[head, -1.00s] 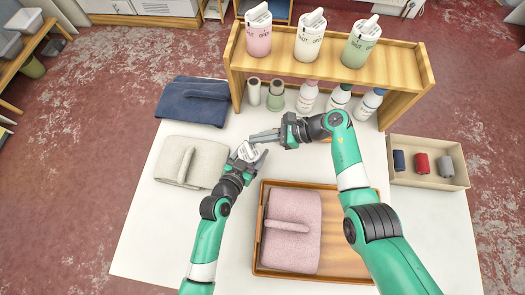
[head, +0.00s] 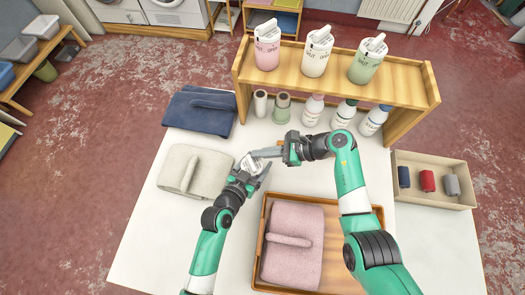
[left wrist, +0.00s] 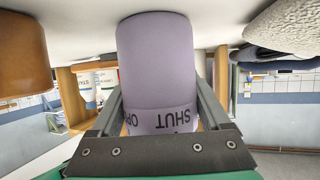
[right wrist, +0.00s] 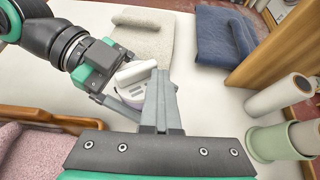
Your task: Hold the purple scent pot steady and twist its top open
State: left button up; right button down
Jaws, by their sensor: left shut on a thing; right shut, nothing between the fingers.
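The purple scent pot (left wrist: 157,60) fills the middle of the left wrist view, its collar lettered SHUT with part of another word. My left gripper (head: 252,168) is shut on the pot and holds it above the table. The pot's white top (right wrist: 135,74) with a raised bar faces up in the right wrist view; in the head view the top (head: 250,162) is partly covered. My right gripper (head: 256,153) is shut and empty, its fingertips close beside the top. In the right wrist view the fingers (right wrist: 160,98) overlap the pot's edge; contact cannot be told.
A wooden shelf (head: 345,84) with pink, white and green pots stands at the back, bottles below it. A wooden tray (head: 345,220) with a pink towel (head: 292,245) lies in front. Beige (head: 195,173) and navy (head: 200,108) towels lie left, a box of spools (head: 435,180) right.

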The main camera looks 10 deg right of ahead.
pick_arm(q)
jog(key=shift+d, duration=0.1)
pick_arm(e)
jog(key=shift+s+a+f+g, duration=0.15)
jog(key=shift+s+f+g, duration=0.1)
jog(key=shift+s+g, duration=0.05)
jog(key=w+d+r, duration=0.2)
jog(key=d, duration=0.4)
jog(key=w+d+r, duration=0.2)
jog(key=d+r, duration=0.1)
jog(key=d, duration=0.3)
jog(key=shift+d+r, duration=0.2)
jog(key=shift+r, duration=0.05)
jog(key=shift+w, duration=0.15)
